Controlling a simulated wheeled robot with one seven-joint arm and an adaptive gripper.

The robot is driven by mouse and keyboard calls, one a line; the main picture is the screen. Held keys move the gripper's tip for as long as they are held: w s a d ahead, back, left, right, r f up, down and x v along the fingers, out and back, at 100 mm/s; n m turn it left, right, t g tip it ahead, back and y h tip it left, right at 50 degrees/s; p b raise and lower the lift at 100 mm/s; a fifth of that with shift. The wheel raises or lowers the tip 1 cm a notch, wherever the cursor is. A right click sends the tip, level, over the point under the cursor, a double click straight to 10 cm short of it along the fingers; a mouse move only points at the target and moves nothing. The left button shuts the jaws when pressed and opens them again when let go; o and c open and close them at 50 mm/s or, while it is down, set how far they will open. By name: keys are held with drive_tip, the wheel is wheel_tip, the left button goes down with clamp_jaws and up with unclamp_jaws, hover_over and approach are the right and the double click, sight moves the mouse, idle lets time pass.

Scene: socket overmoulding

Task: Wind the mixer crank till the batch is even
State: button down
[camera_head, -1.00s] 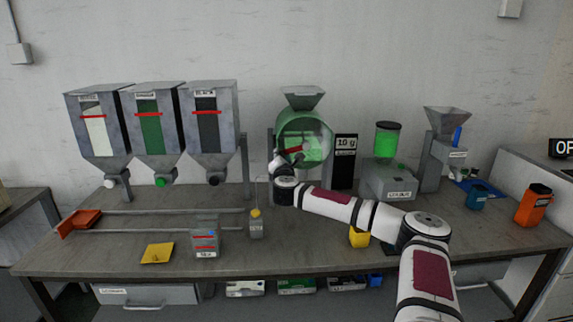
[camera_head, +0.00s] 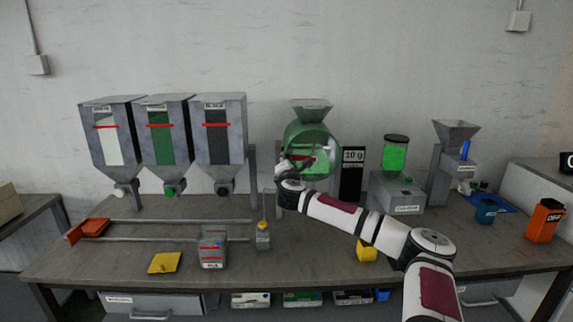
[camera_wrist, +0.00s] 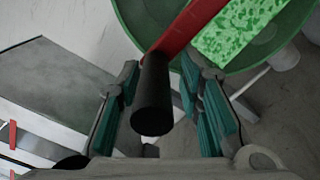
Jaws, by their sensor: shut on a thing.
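The mixer (camera_head: 325,140) is a round green drum with a clear front and a grey funnel on top, at the middle back of the bench. A red crank arm (camera_wrist: 180,32) crosses its front and carries a black handle (camera_wrist: 152,100). My gripper (camera_head: 284,167) is at the drum's lower left. In the wrist view its teal-padded fingers (camera_wrist: 160,75) are on both sides of the black handle, shut on it. The batch (camera_wrist: 240,30) shows through the window as mottled light and darker green. The drum's lower left is partly hidden by my arm.
A "10 g" sign (camera_head: 352,172) and a green-filled machine (camera_head: 395,190) stand to the mixer's right.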

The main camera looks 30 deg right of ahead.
drive_tip(key=c, duration=1.5)
unclamp_jaws()
drive_tip(key=shift+s+d+r, duration=0.35)
drive_tip(key=shift+d+r, duration=0.05)
drive_tip(key=shift+d, duration=0.25)
drive_tip(key=shift+f+h, duration=0.1)
drive_tip(key=shift+h, duration=0.2)
drive_tip(key=shift+f, duration=0.1)
drive_tip(key=shift+s+a+f, duration=0.1)
drive_tip(key=shift+s+a, duration=0.2)
drive_tip(key=v, duration=1.1)
drive_tip(key=shift+s+a+r, duration=0.1)
drive_tip(key=shift+a+r, duration=0.05)
drive_tip(key=shift+r, duration=0.05)
